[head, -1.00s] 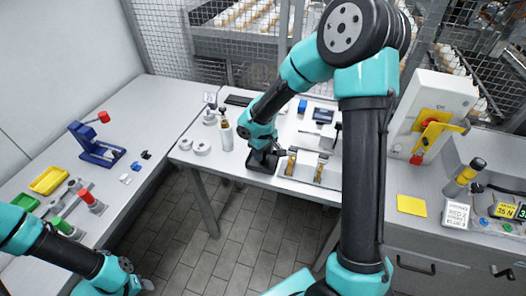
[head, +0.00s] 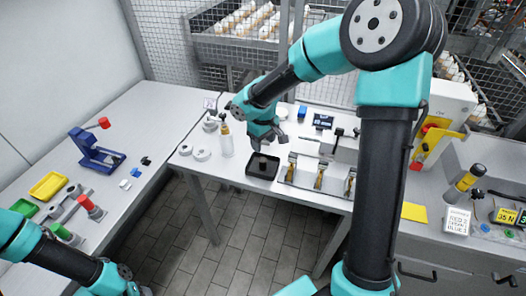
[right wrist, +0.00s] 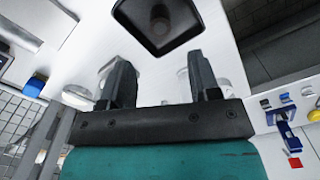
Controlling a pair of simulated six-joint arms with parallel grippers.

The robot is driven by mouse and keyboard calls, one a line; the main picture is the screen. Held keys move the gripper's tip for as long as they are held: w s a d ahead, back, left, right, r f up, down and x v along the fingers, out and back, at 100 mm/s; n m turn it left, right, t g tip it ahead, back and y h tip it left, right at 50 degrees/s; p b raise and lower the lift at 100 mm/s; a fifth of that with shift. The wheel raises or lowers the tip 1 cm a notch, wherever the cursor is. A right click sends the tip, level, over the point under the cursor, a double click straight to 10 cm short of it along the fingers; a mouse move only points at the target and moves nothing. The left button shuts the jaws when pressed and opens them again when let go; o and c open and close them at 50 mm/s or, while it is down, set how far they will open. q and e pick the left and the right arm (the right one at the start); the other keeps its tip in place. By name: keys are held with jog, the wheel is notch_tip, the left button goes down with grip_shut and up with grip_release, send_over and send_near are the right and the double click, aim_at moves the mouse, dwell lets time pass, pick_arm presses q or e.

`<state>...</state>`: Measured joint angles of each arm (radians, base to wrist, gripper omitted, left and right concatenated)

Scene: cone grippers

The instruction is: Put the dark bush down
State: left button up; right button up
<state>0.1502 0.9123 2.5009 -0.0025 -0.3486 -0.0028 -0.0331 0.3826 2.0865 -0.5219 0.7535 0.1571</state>
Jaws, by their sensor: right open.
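The dark bush (head: 263,161) is a small dark piece inside the black square tray (head: 262,174) at the front edge of the back table. It also shows in the right wrist view (right wrist: 160,20), within the tray there (right wrist: 128,17). My right gripper (head: 268,146) is open and empty just above and behind the tray, with its two fingers apart. In the right wrist view the fingers (right wrist: 161,75) have nothing between them, and the tray lies beyond their tips. My left gripper is out of the picture; only part of my left arm shows at lower left.
A white bottle (head: 226,140) and white round pieces (head: 201,153) stand left of the tray. A fixture with several brass-coloured parts (head: 320,176) stands close on its right. The left bench has a blue press (head: 97,152) and a yellow bin (head: 48,186). A yellow pad (head: 414,212) lies right.

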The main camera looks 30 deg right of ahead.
notch_tip(320, 180, up, 4)
jog(key=shift+r, duration=0.1)
